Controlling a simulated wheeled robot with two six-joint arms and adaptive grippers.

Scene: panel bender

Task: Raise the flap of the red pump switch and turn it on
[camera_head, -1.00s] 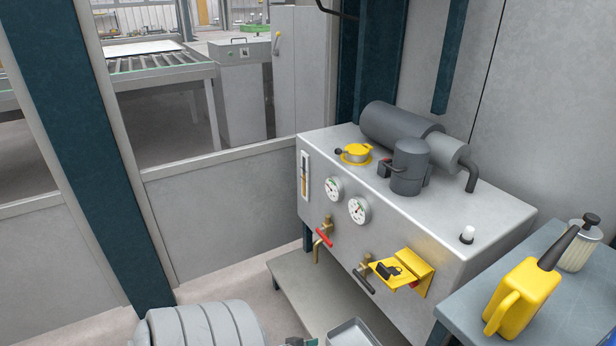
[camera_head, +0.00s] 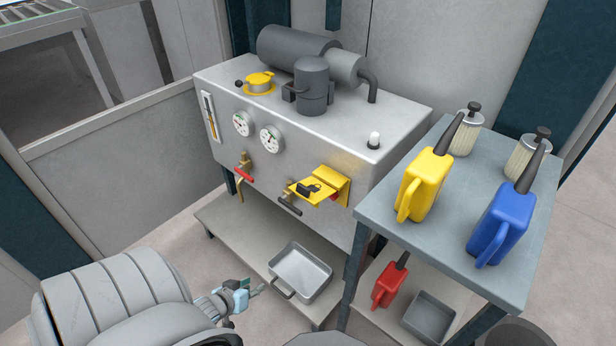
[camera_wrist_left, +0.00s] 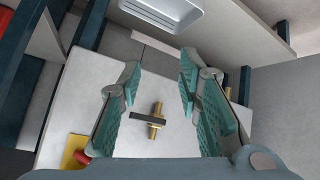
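The pump switch has a yellow housing with a yellow flap (camera_head: 327,184) on the front of the grey tank unit. The flap juts out from the front, with a dark handle or lock-like part on it. A bit of red (camera_head: 334,197) shows beneath it. In the left wrist view, a yellow plate (camera_wrist_left: 72,150) and a red part (camera_wrist_left: 82,158) lie at the lower left edge, outside the fingers. My left gripper (camera_head: 254,287) is low, in front of and below the unit, apart from the switch. Its fingers (camera_wrist_left: 158,88) are spread and empty. My right gripper is not in view.
A black-handled brass valve (camera_head: 289,204) is left of the switch; a red-handled tap (camera_head: 244,172) is further left. A metal tray (camera_head: 302,274) sits on the shelf below. The side table (camera_head: 462,208) with yellow and blue cans stands right.

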